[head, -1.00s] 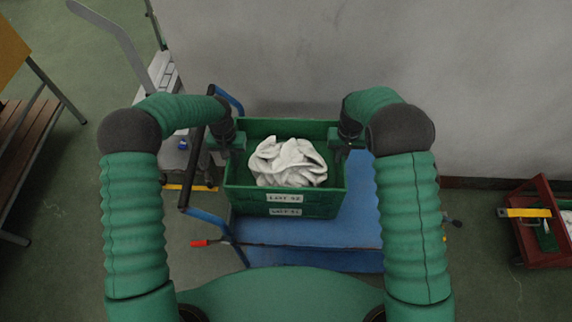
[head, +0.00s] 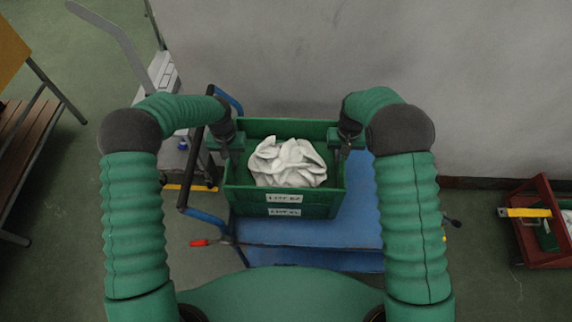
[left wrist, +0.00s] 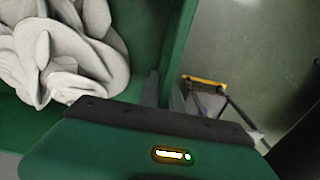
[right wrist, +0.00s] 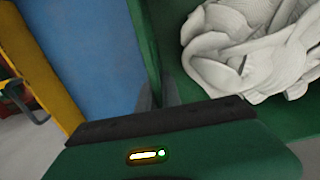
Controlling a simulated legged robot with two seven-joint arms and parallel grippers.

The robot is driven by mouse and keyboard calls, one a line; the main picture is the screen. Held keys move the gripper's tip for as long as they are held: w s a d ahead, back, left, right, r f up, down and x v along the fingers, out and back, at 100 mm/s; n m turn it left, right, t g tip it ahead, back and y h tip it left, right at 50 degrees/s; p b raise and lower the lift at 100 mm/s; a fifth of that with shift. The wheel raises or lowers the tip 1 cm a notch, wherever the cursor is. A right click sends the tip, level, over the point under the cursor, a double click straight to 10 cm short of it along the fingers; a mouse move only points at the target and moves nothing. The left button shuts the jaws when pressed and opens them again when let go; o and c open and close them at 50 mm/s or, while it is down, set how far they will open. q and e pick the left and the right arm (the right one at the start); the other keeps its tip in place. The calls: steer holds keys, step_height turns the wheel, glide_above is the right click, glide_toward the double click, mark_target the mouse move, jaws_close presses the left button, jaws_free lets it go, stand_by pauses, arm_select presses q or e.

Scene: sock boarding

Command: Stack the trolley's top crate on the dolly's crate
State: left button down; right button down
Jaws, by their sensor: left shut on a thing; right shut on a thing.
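A green crate (head: 245,198) with crumpled white socks (head: 287,163) in it is in the middle of the head view. A second green crate (head: 318,212) shows just below its front, each with a white label; I cannot tell whether the two touch. My left gripper (head: 236,147) is shut on the upper crate's left wall, and my right gripper (head: 344,147) is shut on its right wall. The socks also show in the left wrist view (left wrist: 62,55) and right wrist view (right wrist: 250,50). The crates are over a blue platform (head: 365,215), which has a handle at left.
A grey wall (head: 350,60) stands behind. A wooden bench (head: 20,150) is at far left, with a grey machine (head: 162,85) nearer. A red container (head: 530,240) with a yellow part lies at far right. Floor is clear between the platform and the red container.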

arm_select(q)
steer(key=shift+s+f, duration=0.1)
steer(key=shift+s, duration=0.05)
arm_select(e)
steer(key=shift+w+r, duration=0.15)
steer(key=shift+r, duration=0.05)
